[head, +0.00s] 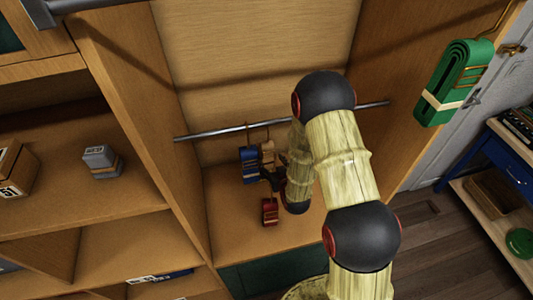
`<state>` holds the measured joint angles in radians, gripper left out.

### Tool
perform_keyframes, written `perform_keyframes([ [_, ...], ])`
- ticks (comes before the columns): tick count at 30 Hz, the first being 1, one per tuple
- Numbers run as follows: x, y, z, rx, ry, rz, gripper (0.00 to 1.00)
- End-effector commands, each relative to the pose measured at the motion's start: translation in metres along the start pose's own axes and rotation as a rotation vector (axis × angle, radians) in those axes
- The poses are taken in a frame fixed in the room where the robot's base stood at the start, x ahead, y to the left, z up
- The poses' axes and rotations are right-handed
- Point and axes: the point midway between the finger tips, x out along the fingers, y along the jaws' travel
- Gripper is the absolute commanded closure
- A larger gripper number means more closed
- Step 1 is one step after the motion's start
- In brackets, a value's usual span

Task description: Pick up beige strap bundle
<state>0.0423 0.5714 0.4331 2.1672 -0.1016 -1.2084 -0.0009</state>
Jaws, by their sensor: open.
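The beige strap bundle (267,151) is small in the head view, at the back of the open wooden cabinet. It appears to hang just below the metal rail, to the right of a blue strap bundle (249,160). My gripper (271,174) is a small dark shape at the end of my arm, just below the beige bundle. It is open. I cannot tell whether it touches the beige bundle. My own arm hides part of the area to the right of the bundle.
A red bundle (269,212) is just below my gripper. The metal rail (212,134) crosses the cabinet. A large green strap bundle (456,80) hangs at upper right. Shelves at left hold a grey block (101,160) and a brown box (14,168). The cabinet floor's left part is clear.

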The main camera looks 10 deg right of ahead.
Motion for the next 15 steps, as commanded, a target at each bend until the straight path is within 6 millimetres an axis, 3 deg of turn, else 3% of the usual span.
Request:
perform_keyframes([
  [15,0.051,0.004,-0.002,0.0,0.0,0.0,0.41],
])
